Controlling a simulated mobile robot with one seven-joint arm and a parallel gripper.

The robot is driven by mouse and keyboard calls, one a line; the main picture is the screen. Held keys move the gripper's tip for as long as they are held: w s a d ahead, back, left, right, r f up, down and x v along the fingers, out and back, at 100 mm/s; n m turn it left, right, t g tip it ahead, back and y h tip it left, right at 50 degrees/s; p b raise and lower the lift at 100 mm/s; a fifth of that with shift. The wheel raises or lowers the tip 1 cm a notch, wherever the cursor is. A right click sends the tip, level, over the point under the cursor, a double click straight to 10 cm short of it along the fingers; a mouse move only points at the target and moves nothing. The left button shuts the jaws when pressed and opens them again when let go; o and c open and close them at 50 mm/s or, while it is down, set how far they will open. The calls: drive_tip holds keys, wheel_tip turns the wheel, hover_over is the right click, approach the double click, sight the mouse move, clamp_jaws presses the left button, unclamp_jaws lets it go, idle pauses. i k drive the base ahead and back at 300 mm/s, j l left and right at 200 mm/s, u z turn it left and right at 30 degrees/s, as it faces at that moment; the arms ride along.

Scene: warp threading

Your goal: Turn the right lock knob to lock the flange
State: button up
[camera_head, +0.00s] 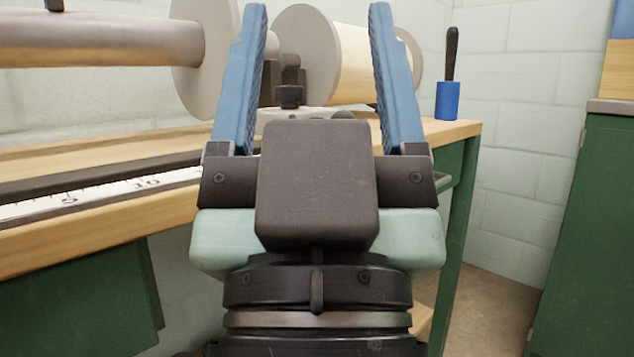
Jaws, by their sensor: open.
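My gripper (317,8) is in the middle of the view, with its two blue fingers wide apart and nothing between them that it holds. Its fingers point away from me toward the workbench. Between the fingers, farther back, a small dark fitting (290,94) stands on a grey base; it may be the lock knob, but its shape is partly hidden by my gripper. A grey round flange (306,50) on a pale yarn-wound beam (352,62) is behind it. Another grey flange (188,72) is at the left, partly behind the left finger.
A blue-based, dark-handled tool (448,98) stands at the bench's right end. A green cabinet (590,230) is at the far right, with floor between.

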sight(289, 96)
drive_tip(key=i+l+u, duration=0.25)
drive_tip(key=l+u, duration=0.25)
drive_tip(key=i+l+u, duration=0.1)
drive_tip(key=l+u, duration=0.15)
drive_tip(key=l, duration=0.2)
drive_tip(key=i+l+u, duration=0.1)
drive_tip(key=l+u, duration=0.15)
drive_tip(key=l, duration=0.1)
